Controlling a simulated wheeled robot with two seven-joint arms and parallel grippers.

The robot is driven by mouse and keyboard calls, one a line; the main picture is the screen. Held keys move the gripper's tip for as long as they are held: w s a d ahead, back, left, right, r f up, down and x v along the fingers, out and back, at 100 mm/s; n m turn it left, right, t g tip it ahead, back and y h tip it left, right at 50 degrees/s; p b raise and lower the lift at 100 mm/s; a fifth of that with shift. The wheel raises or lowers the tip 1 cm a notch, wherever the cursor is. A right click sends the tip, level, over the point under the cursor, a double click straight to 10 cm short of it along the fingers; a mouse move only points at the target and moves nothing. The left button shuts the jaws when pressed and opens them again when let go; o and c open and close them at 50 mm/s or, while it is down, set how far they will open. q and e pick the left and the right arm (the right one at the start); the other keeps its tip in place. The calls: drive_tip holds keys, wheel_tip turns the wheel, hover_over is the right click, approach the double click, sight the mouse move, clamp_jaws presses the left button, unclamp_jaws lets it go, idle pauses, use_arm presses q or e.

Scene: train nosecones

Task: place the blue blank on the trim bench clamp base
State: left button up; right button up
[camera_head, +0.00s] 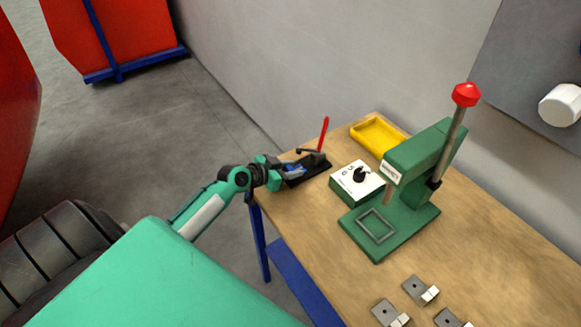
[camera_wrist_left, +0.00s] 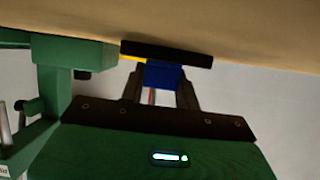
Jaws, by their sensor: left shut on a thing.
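My left gripper (camera_head: 285,171) is at the far left end of the wooden bench, shut on the blue blank (camera_head: 292,167). In the left wrist view the blue blank (camera_wrist_left: 163,75) shows between the two dark fingers (camera_wrist_left: 161,95). The trim bench clamp base (camera_head: 318,169) is a black plate with a dark clamp and an upright red lever (camera_head: 323,134). The blank is at the clamp base's near left side; in the left wrist view it meets the edge of a black plate (camera_wrist_left: 165,51). I cannot tell whether it rests on the base. My right gripper is not in view.
A white and green box with a black knob (camera_head: 358,180) stands right of the clamp. Several small metal brackets (camera_head: 414,287) lie at the front. A grey wall runs behind the bench.

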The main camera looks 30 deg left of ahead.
use_arm(q)
drive_tip(key=shift+f, duration=0.1)
drive_tip(key=o, duration=1)
drive_tip(key=shift+r, duration=0.2)
drive_tip(key=shift+s+a, duration=0.2)
drive_tip(key=shift+s, duration=0.15)
drive_tip(key=b+v, duration=0.2)
drive_tip(key=v, duration=0.8)
drive_tip(key=shift+b, duration=0.35)
drive_tip(key=shift+s+a+r, duration=0.25)
drive_tip(key=shift+s+r, duration=0.05)
drive_tip(key=shift+s, duration=0.25)
